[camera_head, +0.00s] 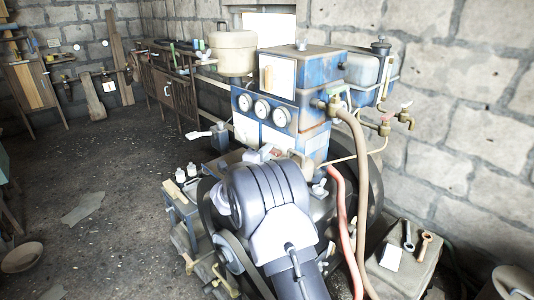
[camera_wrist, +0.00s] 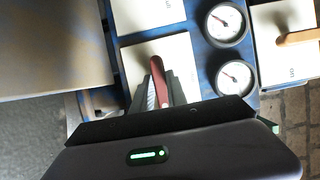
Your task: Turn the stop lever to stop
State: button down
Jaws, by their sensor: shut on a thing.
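In the wrist view, a red lever (camera_wrist: 158,72) stands in front of a pale plate (camera_wrist: 183,52) on the blue engine panel. It is probably the stop lever; no label on its plate is readable. My gripper (camera_wrist: 161,84) has its two grey fingers on either side of the red lever and is shut on it. The lever tilts slightly, its upper end to the left. The fingers hide part of the lever and the lower plate. In the head view, my arm covers this spot, and I cannot make out the lever's pivot or end marks.
Two round gauges (camera_wrist: 226,22) (camera_wrist: 235,77) sit right of the lever. A tan-handled lever (camera_wrist: 299,37) on another pale plate is further right. In the head view, the blue engine cabinet (camera_head: 338,70) stands against the block wall. A red hose (camera_head: 337,205) runs beside my arm.

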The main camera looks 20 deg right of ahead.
jog(key=shift+r+p, duration=0.1)
jog(key=shift+p, duration=0.25)
jog(key=shift+w+n+g+p, duration=0.1)
jog(key=shift+n+g+p, duration=1.15)
jog(key=shift+n+p, duration=1.3)
jog(key=shift+s+n+g+p, duration=0.1)
jog(key=shift+n+g+p, duration=1.5)
jog(key=shift+p, duration=1.6)
jog(key=shift+w+n+g+p, duration=0.1)
jog(key=shift+n+g+p, duration=0.85)
jog(key=shift+n+p, duration=1.75)
jog(key=c, duration=1.3)
grip_release()
